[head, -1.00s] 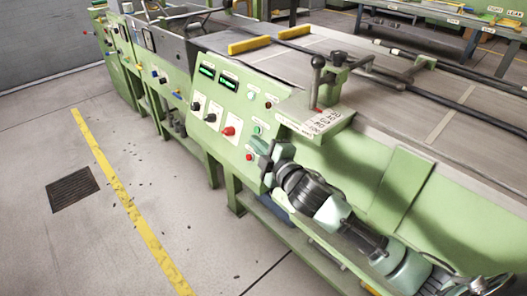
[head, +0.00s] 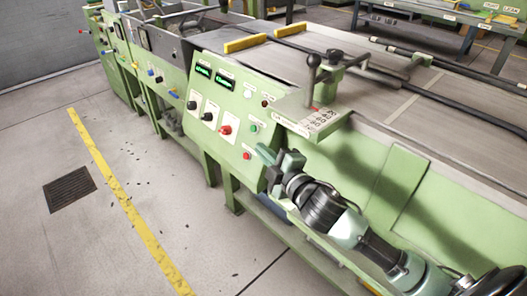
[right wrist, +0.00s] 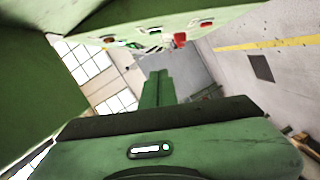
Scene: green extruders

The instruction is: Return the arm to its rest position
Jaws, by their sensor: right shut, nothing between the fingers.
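My right gripper (head: 268,155) is at the lower middle of the head view, in front of the green machine's (head: 350,170) control panel (head: 225,105). Its fingers are together and hold nothing. In the right wrist view the shut fingers (right wrist: 157,88) point away from the camera, and the panel's buttons show beyond them along the top. My right arm (head: 345,225) runs down to the lower right corner of the head view, alongside the machine's front side. My left gripper does not show in either view.
A lever with a black ball knob (head: 313,61) stands on the machine's near edge, above my right arm. Yellow blocks (head: 246,44) lie on the machine bed. Open floor with a yellow line (head: 120,195) and a dark grate (head: 69,189) is at the left.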

